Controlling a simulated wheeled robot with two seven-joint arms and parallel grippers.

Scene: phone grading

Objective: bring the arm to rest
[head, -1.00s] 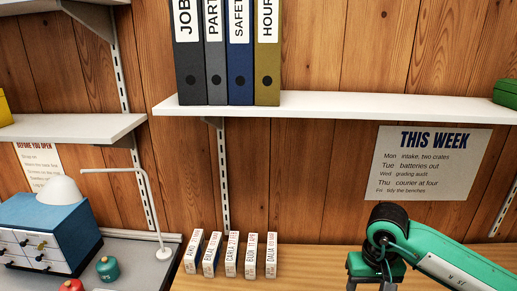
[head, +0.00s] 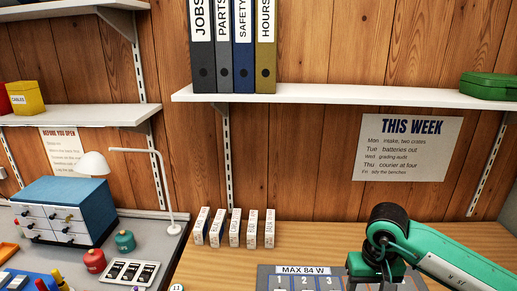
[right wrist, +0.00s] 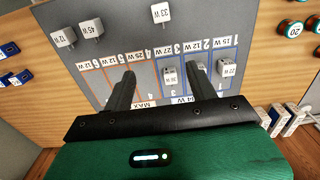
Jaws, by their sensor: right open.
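My right arm (head: 450,265) comes in from the lower right in the head view, green with a black joint. Its gripper shows only in part there, above a grey board (head: 264,281) labelled MAX 84 W. In the right wrist view my right gripper (right wrist: 161,88) is open, its two dark fingers apart over the same board, with nothing held between them. A small grey block (right wrist: 169,75) shows on the board beyond the finger gap. My left gripper is in neither view.
Several slim white boxes (head: 235,227) stand on the wooden bench behind the board. At left are a blue drawer cabinet (head: 65,205), a white lamp (head: 93,163), and red and teal canisters (head: 124,241). A shelf (head: 330,97) with binders runs above. Several loose grey blocks (right wrist: 90,28) lie on the board.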

